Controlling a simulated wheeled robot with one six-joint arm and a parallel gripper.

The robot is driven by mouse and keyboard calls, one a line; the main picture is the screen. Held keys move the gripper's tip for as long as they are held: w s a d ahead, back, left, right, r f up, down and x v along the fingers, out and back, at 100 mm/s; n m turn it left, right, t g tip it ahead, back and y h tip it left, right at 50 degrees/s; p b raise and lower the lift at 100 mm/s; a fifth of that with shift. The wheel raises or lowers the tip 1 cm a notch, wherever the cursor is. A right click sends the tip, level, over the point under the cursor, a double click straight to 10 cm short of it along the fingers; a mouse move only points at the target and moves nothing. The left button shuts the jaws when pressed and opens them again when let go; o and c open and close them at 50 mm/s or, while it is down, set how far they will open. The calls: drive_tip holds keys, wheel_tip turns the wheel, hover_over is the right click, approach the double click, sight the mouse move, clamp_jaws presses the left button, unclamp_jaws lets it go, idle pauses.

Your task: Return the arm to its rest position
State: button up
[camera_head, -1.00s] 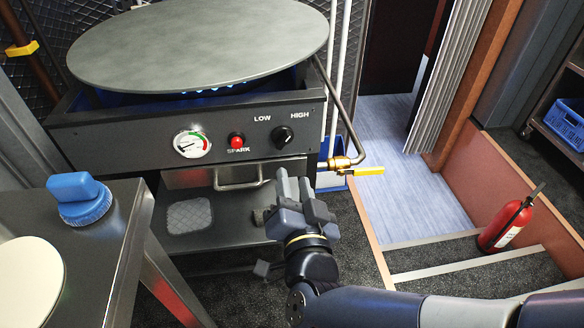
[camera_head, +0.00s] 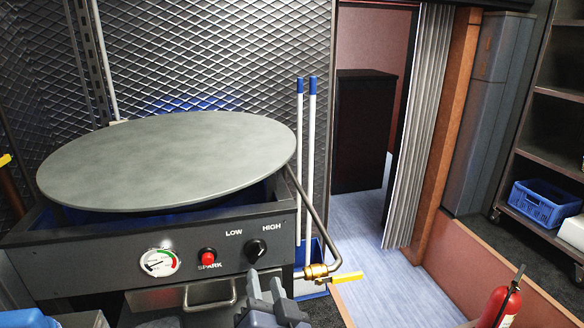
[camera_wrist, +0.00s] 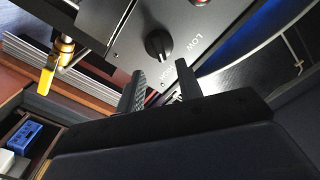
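My gripper (camera_head: 266,290) shows at the bottom of the head view, in front of the griddle's front panel and below the black knob (camera_head: 256,250). In the wrist view, the two dark fingers of my gripper (camera_wrist: 160,88) stand apart with nothing between them. The knob (camera_wrist: 159,44) lies beyond the fingertips there, and a gap seems to separate them. Most of my arm is out of view in the head view.
The griddle (camera_head: 170,160) with its round grey plate fills the left. A brass valve with a yellow lever (camera_head: 347,277) sticks out at its right. A red fire extinguisher (camera_head: 499,305) stands at lower right, near a blue crate (camera_head: 542,203) on a shelf. The doorway floor is clear.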

sight(258, 256)
drive_tip(key=b+x, duration=0.1)
drive_tip(key=x, duration=0.5)
drive_tip(key=shift+w+f+b, duration=0.1)
drive_tip(key=shift+w+b, duration=0.15)
drive_tip(key=shift+b, duration=0.05)
drive_tip(key=shift+p, duration=0.3)
